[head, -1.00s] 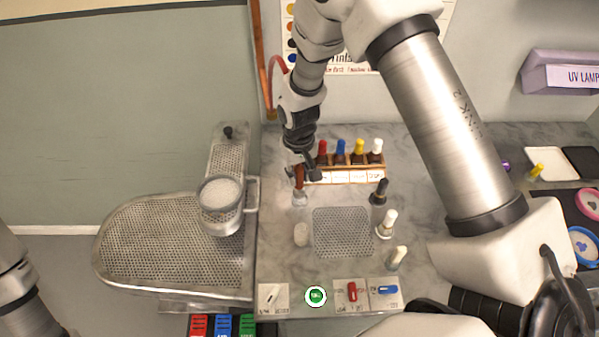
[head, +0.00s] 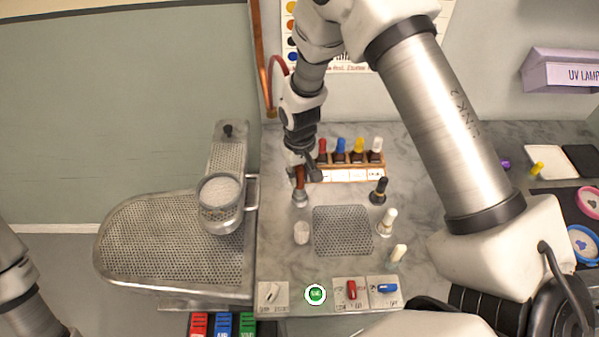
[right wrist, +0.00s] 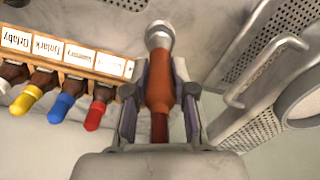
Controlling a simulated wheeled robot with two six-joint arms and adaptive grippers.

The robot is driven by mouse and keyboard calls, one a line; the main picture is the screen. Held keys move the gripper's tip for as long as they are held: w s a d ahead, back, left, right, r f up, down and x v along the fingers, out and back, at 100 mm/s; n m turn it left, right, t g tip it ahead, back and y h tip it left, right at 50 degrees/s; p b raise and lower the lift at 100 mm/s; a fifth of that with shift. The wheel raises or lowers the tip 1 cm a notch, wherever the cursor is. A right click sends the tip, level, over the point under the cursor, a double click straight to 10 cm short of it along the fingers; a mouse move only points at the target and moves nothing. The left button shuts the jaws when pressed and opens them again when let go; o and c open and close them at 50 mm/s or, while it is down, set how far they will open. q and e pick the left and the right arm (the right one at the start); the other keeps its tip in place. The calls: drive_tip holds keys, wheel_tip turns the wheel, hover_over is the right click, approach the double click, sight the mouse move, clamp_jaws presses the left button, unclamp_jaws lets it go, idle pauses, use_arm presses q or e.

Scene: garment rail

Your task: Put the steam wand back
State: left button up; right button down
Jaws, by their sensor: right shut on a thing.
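The steam wand (head: 300,186) has a reddish-brown grip and a grey metal head. My right gripper (right wrist: 158,92) is shut on its brown grip, with one finger on each side. In the head view the wand hangs nearly upright, head down, over or on the grey marble counter, left of the bottle rack. I cannot tell whether its head touches the counter. In the right wrist view the metal head (right wrist: 159,37) points away from me. A grey metal bracket (right wrist: 262,72) shows to its right there. Only part of my left arm shows at lower left; its gripper is out of view.
A wooden rack (head: 345,174) holds several coloured-cap bottles just right of the wand. A perforated ironing board (head: 150,245) with a round container (head: 220,197) stands left. A small white cup (head: 301,233) and a metal grille (head: 342,231) lie in front. Switches line the counter's front.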

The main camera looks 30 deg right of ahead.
drive_tip(key=shift+f, duration=0.1)
idle(0.3)
drive_tip(key=shift+f, duration=0.55)
drive_tip(key=shift+f+b, duration=0.25)
drive_tip(key=shift+b, duration=0.05)
idle(0.3)
drive_tip(key=c, duration=0.6)
unclamp_jaws()
drive_tip(key=shift+o, duration=0.2)
drive_tip(key=shift+r, duration=0.15)
drive_tip(key=shift+r+p, duration=3.1)
drive_tip(key=shift+r, duration=0.55)
